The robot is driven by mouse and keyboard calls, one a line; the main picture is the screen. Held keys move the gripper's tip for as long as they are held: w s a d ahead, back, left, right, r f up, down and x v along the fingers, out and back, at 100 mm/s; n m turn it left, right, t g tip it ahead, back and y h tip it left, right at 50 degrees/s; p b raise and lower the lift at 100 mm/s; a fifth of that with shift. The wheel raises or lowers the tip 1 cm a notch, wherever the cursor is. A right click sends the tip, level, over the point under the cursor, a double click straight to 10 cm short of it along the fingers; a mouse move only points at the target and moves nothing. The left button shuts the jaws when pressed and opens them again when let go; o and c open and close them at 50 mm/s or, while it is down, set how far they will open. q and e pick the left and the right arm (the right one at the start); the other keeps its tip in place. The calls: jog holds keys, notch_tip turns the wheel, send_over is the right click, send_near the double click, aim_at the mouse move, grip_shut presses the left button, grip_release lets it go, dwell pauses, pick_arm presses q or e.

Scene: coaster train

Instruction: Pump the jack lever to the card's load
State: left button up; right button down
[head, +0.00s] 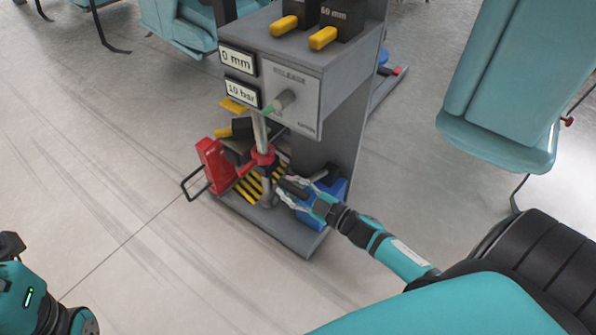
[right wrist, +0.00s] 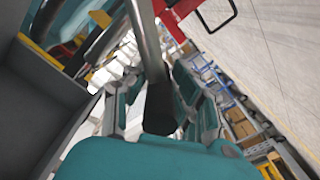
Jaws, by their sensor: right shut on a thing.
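My right gripper (head: 286,191) is shut on the dark end of the jack lever (head: 296,188), low in front of the grey stand. In the right wrist view the lever (right wrist: 158,108) is a metal rod with a dark grip, lying between the fingers. The red jack (head: 215,166) stands at the stand's left foot, by a yellow-black striped plate (head: 250,185). The upper label (head: 237,59) reads "0 mm" and the lower label (head: 241,92) reads "10 bar". A RELEASE knob (head: 284,99) is beside them. I cannot identify a load card. My left gripper is out of view.
Black blocks with yellow handles (head: 323,38) sit on the stand's top; one reads "60 mm". A blue box (head: 318,215) lies on the stand's base, close to my right gripper. Teal chairs (head: 490,95) stand to the right and back left. The floor (head: 110,190) at left is clear.

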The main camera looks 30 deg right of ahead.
jog(key=shift+s+d+f, duration=0.1)
jog(key=shift+f, duration=0.3)
jog(key=c, duration=1.1)
grip_release()
jog(key=shift+o, duration=0.6)
jog(key=shift+r, duration=0.15)
jog(key=v, duration=1.2)
